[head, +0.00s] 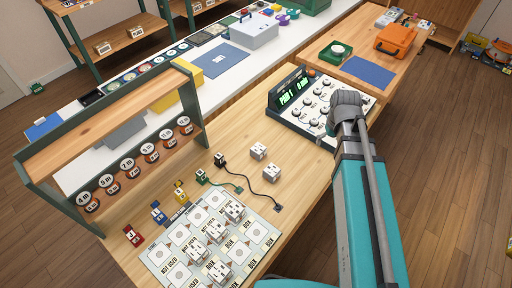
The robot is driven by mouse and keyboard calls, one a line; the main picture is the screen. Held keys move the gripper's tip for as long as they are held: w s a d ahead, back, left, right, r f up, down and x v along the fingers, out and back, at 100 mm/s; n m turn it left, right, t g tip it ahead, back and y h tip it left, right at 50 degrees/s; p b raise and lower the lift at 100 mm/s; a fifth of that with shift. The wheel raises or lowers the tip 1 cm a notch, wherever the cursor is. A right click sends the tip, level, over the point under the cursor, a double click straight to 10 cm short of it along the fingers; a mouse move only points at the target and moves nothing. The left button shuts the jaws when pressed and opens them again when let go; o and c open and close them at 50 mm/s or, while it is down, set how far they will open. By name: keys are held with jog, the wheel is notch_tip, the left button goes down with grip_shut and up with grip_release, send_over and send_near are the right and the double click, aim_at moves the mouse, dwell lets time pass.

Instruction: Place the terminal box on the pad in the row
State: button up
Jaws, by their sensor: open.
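Small white terminal boxes show in the head view. One box (258,151) and a second box (272,173) stand apart on the bare wooden bench. Several more, such as this box (234,211), stand on a printed mat (157,255) at the front. The mat has rows of square pads, some marked "BOX" and some "NOT USED"; an empty pad (216,197) shows near its back edge. My gripper (332,126) is over the dial panel, away from the boxes and mat. It is open; my wrist hides most of it, and nothing shows held.
The dial panel (300,119) with a lit display stands at the bench's back right. A shelf rack (107,120) with labelled reels borders the left. Black cables (250,190) with plugs lie between the loose boxes and mat. Coloured tags (157,211) lie left of the mat.

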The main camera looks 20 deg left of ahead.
jog(key=a+n, duration=0.5)
jog(key=a, duration=1)
jog(key=n, duration=0.4)
send_over(258, 148)
jog(key=shift+s+g, duration=0.15)
jog(key=shift+g, duration=0.15)
jog(key=shift+f, duration=0.15)
notch_tip(258, 148, down, 8)
jog(key=b, duration=0.8)
jog(key=shift+f+b, duration=0.2)
jog(key=shift+b, duration=0.15)
jog(key=shift+f, duration=0.1)
jog(key=f+b, duration=0.2)
jog(key=b, duration=0.1)
jog(key=shift+w+f, duration=0.3)
jog(key=shift+f, duration=0.1)
jog(key=shift+f+b, duration=1.1)
